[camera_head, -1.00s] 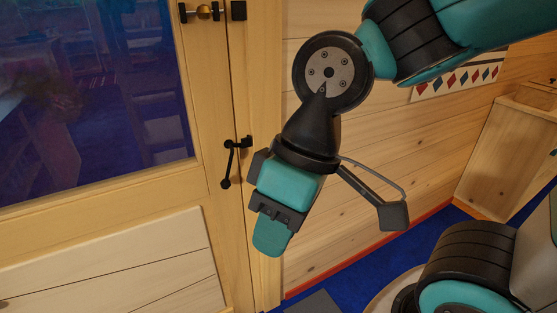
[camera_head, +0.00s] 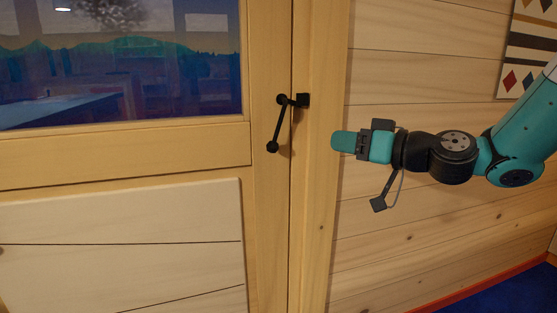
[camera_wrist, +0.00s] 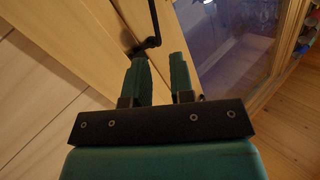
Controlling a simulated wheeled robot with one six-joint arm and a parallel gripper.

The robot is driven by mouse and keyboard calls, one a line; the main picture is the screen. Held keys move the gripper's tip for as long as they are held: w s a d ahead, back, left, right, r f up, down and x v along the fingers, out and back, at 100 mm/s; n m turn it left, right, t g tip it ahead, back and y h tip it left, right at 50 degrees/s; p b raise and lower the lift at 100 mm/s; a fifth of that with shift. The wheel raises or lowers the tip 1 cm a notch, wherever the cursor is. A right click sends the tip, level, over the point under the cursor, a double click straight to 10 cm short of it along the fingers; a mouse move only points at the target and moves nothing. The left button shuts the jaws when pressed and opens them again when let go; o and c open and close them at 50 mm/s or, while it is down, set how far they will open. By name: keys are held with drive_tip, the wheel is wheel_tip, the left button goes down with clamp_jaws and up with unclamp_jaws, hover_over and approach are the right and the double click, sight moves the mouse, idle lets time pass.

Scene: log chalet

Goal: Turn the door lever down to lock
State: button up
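The black door lever (camera_head: 277,124) is on the edge of the pale wooden door. In the head view it slants down and slightly left from its pivot, with a round knob at its lower end. A small black piece sits beside the pivot, at the door frame. My gripper (camera_head: 336,141) is to the right of the lever, apart from it, with its teal fingers pointing left toward the door. In the wrist view the fingers (camera_wrist: 158,62) stand apart with an empty gap between them. Part of the black lever (camera_wrist: 154,25) shows just beyond the fingertips there.
The door has a dark glass pane (camera_head: 120,60) above and a pale panel (camera_head: 120,250) below. The wooden frame (camera_head: 320,200) and plank wall (camera_head: 430,240) lie to the right. A patterned hanging (camera_head: 530,50) is at upper right. Space between gripper and lever looks clear.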

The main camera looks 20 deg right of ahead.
sight(278, 129)
drive_tip(key=shift+t, duration=0.4)
drive_tip(key=x, duration=0.5)
drive_tip(key=p+x, duration=0.1)
drive_tip(key=x, duration=0.5)
drive_tip(key=d+p+x, duration=0.1)
drive_tip(key=x, duration=0.5)
drive_tip(key=shift+w+f, duration=0.25)
drive_tip(key=shift+w, duration=0.15)
drive_tip(key=shift+c, duration=0.2)
clamp_jaws()
